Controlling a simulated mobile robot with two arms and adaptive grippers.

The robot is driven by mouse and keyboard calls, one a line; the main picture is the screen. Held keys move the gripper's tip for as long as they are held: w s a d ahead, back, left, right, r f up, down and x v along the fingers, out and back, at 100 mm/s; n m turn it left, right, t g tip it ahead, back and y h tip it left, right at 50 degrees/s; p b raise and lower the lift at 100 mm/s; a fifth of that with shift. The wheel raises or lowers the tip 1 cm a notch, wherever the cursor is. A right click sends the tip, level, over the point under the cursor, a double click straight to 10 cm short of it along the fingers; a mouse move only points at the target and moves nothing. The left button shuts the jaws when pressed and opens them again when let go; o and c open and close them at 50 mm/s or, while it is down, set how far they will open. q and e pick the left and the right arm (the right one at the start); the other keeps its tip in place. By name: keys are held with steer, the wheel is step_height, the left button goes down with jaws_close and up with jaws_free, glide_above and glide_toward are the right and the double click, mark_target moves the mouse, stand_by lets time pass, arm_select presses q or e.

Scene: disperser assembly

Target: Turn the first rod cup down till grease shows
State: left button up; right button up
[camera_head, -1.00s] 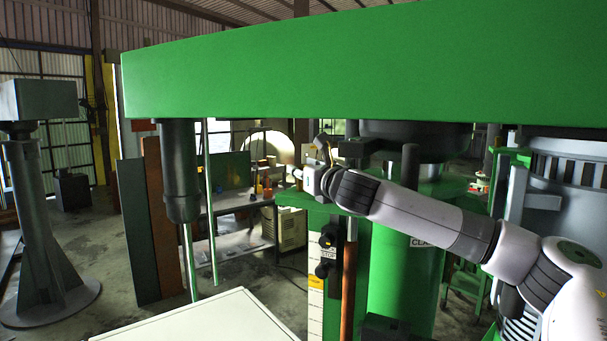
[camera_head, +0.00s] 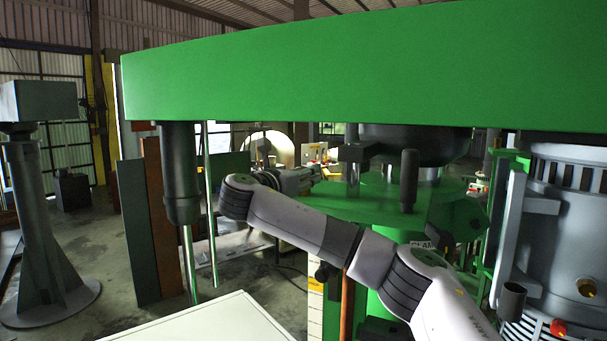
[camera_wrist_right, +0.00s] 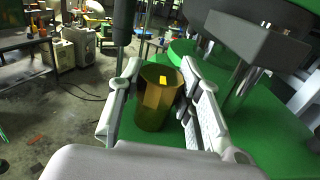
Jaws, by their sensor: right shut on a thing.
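The rod cup (camera_wrist_right: 157,97) is an amber-brown cylinder with a small yellow mark on its top, standing over a green surface in the right wrist view. My right gripper (camera_wrist_right: 160,100) has a pale finger on each side of it and is shut on it. In the head view my right gripper (camera_head: 300,180) is small, at the end of the arm in front of the green machine, and the cup cannot be made out there. I see no clear grease on the cup. My left gripper is in neither view.
A wide green beam (camera_head: 360,75) crosses above my arm. A dark cylinder with a shiny rod (camera_head: 189,255) hangs from it at left. A dark block (camera_wrist_right: 258,40) stands close right of the gripper. A white tabletop (camera_head: 210,322) is in front.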

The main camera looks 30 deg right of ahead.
steer(key=shift+f+m+g+h, duration=0.1)
steer(key=shift+m+g+h, duration=0.8)
steer(key=shift+m+g, duration=1.7)
steer(key=shift+g, duration=1.3)
steer(key=o, duration=1.2)
steer(key=shift+s+a, duration=0.1)
steer(key=shift+a, duration=3.65)
